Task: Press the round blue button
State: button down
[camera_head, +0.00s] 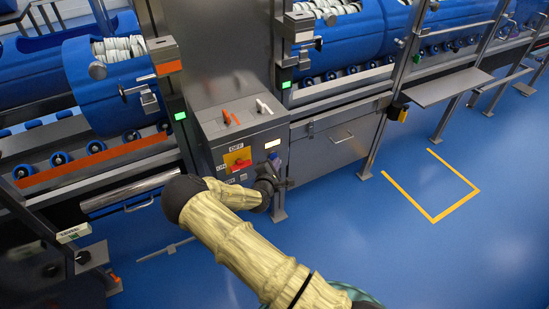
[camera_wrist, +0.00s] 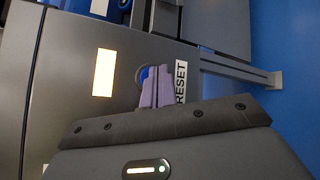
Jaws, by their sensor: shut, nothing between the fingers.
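The round blue button (camera_wrist: 144,74) shows in the wrist view as a small blue sliver inside a dark ring, beside a white RESET label (camera_wrist: 181,82). The purple fingertips of my gripper (camera_wrist: 155,74) are shut and empty, and they cover most of the button. I cannot tell whether they touch it. In the head view my gripper (camera_head: 273,160) is at the right side of the front face of the grey control box (camera_head: 224,145), below a lit cream plate (camera_head: 272,143).
A red rotary switch on a yellow plate (camera_head: 238,160) sits left of my gripper. Orange and white levers (camera_head: 226,117) stand on the box top. Blue tubs (camera_head: 110,85) lie on rollers behind. A grey shelf (camera_head: 447,88) juts out right; the blue floor beyond is clear.

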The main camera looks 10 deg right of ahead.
dwell(0.5)
jog(key=shift+w+a+b, duration=0.1)
jog(key=shift+w+b, duration=0.25)
jog(key=shift+b, duration=0.05)
dwell(0.3)
jog(key=shift+s, duration=0.4)
jog(key=s+d+p, duration=0.2)
jog(key=s, duration=0.3)
jog(key=shift+s, duration=0.35)
dwell(0.4)
jog(key=shift+r, duration=0.1)
dwell(0.5)
